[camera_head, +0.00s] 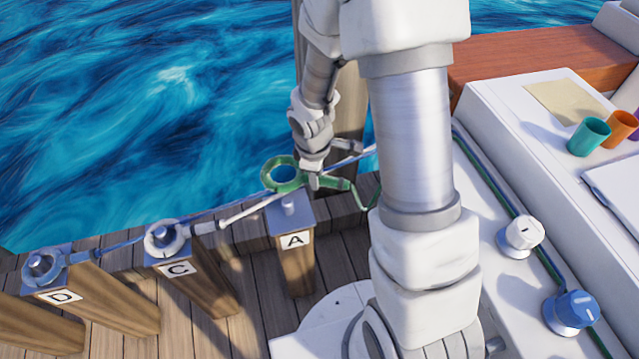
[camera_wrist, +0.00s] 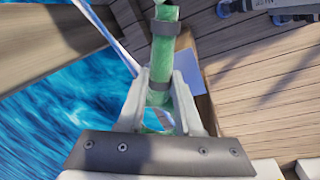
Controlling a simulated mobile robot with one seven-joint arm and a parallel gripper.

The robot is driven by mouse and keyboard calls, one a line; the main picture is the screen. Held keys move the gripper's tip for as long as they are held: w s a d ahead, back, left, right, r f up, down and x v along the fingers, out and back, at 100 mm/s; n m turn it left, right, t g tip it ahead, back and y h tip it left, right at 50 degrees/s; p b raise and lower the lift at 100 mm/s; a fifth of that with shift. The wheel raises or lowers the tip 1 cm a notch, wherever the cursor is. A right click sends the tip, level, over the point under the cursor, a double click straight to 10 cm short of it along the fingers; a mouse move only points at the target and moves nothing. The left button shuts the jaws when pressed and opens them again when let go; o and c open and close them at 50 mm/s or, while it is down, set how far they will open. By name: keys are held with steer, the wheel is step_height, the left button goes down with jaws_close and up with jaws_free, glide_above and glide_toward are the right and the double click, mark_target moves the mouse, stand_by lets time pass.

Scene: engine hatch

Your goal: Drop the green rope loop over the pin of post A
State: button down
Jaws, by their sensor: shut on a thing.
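The green rope loop (camera_head: 267,178) hangs in the air near post A, with its eye out to the left of my gripper (camera_head: 312,183). My gripper is shut on the green rope at the neck of the loop. In the wrist view the green rope (camera_wrist: 164,50) with grey bands runs between the fingers of my gripper (camera_wrist: 160,92). Post A (camera_head: 296,265) is a wooden post with a blue-grey top and a white "A" label. Its short pin (camera_head: 288,204) stands bare, just below and in front of the loop. In the wrist view the post's top (camera_wrist: 193,75) is partly hidden behind the gripper.
Post C (camera_head: 190,275) carries a white rope loop (camera_head: 166,238). Post D (camera_head: 110,295) carries a blue rope loop (camera_head: 43,266). Both ropes stretch rightward behind post A. Cups (camera_head: 588,136) and knobs (camera_head: 524,232) are on the white boat at right.

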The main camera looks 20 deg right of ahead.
steer(key=n, duration=0.1)
steer(key=n+b, duration=0.1)
steer(key=n, duration=0.1)
steer(key=shift+w+d+r+y, duration=0.1)
steer(key=shift+d+r+y, duration=0.1)
steer(key=shift+d+y, duration=0.1)
steer(key=shift+b, duration=0.35)
step_height(320, 180, down, 12)
steer(key=b, duration=1.1)
steer(key=shift+f, duration=0.4)
stand_by(0.4)
steer(key=c, duration=0.5)
jaws_free()
steer(key=s+r+p, duration=0.1)
steer(key=r+p, duration=0.3)
steer(key=r, duration=0.4)
steer(key=s+r+p, duration=0.2)
steer(key=r+p, duration=0.2)
steer(key=r, duration=0.5)
steer(key=shift+s+a+p, duration=0.25)
steer(key=shift+a+p, duration=0.05)
steer(key=shift+p, duration=0.05)
steer(key=shift+r, duration=0.1)
